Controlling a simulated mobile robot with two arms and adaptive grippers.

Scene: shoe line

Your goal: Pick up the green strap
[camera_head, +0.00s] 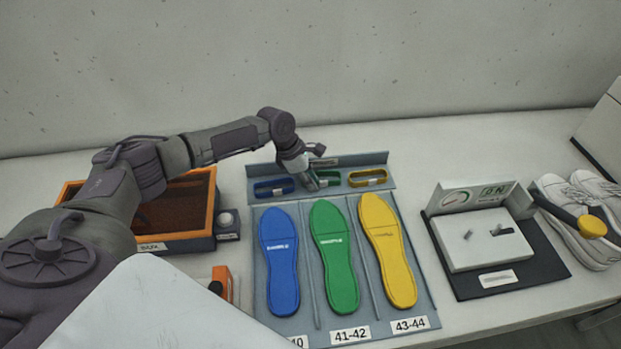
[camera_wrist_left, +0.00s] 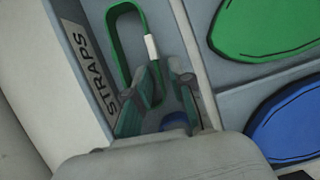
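The green strap (camera_head: 328,178) lies in the middle of the strap holder's row, between the blue strap (camera_head: 273,187) and the yellow strap (camera_head: 367,178). In the left wrist view the green strap (camera_wrist_left: 112,42) is a narrow loop with a white tag, near the STRAPS label. My left gripper (camera_head: 314,184) is over the holder at the green strap's left side. Its fingertips (camera_wrist_left: 168,70) are apart, close to the strap's tagged side, and hide part of the loop. Blue shows between the fingers. I cannot tell whether a finger touches the strap. My right gripper is out of view.
Blue (camera_head: 281,262), green (camera_head: 335,258) and yellow (camera_head: 388,252) insoles lie in the grey tray in front of the straps. An orange-rimmed box (camera_head: 205,243) stands left, under my arm. A gauge device (camera_head: 483,240) and white shoes (camera_head: 585,235) stand right.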

